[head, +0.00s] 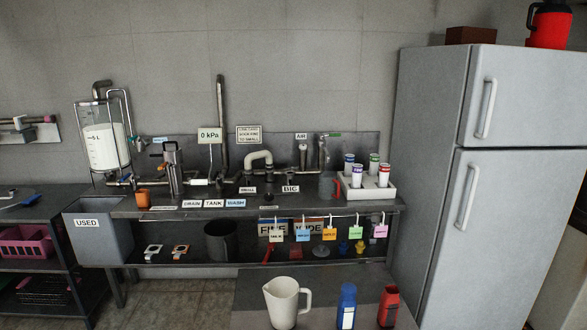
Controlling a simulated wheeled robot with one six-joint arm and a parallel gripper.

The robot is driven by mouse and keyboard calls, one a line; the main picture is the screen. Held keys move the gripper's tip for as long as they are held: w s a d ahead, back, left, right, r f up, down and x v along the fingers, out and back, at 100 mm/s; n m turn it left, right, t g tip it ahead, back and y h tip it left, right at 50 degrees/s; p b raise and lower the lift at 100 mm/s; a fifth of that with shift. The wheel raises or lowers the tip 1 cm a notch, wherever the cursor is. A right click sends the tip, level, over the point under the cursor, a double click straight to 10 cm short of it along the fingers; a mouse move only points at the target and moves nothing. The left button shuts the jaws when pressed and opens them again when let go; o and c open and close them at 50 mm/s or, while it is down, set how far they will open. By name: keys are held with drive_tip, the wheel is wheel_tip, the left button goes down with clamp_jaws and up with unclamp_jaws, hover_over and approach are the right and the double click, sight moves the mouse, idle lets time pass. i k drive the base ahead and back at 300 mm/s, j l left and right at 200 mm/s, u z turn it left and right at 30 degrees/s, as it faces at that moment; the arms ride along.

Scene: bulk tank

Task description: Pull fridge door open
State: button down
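The grey fridge (430,150) stands at the right of the head view. It has a tall lower door (500,230) and a smaller upper door (535,95), and both look shut. The lower door has a white vertical handle (465,202) near its left edge. The upper door has a similar handle (487,108), also near its left edge. The right side of the fridge runs out toward the picture's edge. My gripper does not show in this view.
A workbench (250,212) with pipes and a tank (102,145) runs left of the fridge. In front, a low surface (250,300) holds a white jug (283,302), a blue bottle (347,305) and a red one (388,305). A brown box (471,35) and red jug (549,25) sit atop the fridge.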

sight(508, 211)
drive_tip(key=z, duration=1.25)
